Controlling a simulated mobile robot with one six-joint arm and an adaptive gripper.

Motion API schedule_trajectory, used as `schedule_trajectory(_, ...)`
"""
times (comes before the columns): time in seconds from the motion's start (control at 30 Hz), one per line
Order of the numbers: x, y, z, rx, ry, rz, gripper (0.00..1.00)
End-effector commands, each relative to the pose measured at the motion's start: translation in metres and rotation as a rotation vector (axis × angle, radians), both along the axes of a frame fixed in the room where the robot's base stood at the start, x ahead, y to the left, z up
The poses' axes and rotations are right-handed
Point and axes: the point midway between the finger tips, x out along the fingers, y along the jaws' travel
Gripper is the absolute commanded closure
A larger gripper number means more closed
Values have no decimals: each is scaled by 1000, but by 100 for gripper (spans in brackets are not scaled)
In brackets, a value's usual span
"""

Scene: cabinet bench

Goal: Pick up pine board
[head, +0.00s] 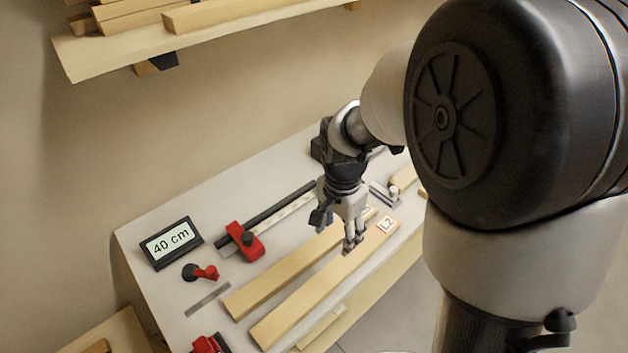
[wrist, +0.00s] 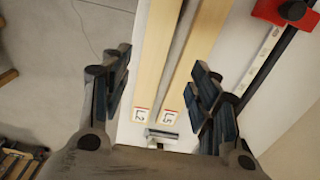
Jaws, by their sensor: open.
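Two long pale wooden boards lie side by side on the bench, with a narrow gap between them. The front board (head: 310,300) has a tag reading L2 at its far end; the back board (head: 275,278) has a tag partly hidden by my gripper. I cannot tell by look which is the pine board. My gripper (head: 351,247) is open and empty above the boards near their tagged ends. In the wrist view its fingers (wrist: 160,92) stand on either side of both boards, the left one (wrist: 157,50) and the right one (wrist: 205,50).
A display reading 40 cm (head: 170,242) stands at the bench's back left. A red stop (head: 243,241) sits on a ruled rail behind the boards. A red-handled clamp (head: 205,272) and a steel strip (head: 207,299) lie left. A wall shelf (head: 150,45) holds timber above.

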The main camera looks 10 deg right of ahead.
Motion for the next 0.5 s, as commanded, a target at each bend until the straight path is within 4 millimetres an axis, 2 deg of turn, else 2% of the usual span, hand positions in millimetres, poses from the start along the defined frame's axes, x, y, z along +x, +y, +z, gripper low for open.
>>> schedule_trajectory(0.17, 0, 0, -28, 0, 7, -10, 44)
schedule_trajectory(0.5, -1, 0, -102, 0, 8, -8, 44)
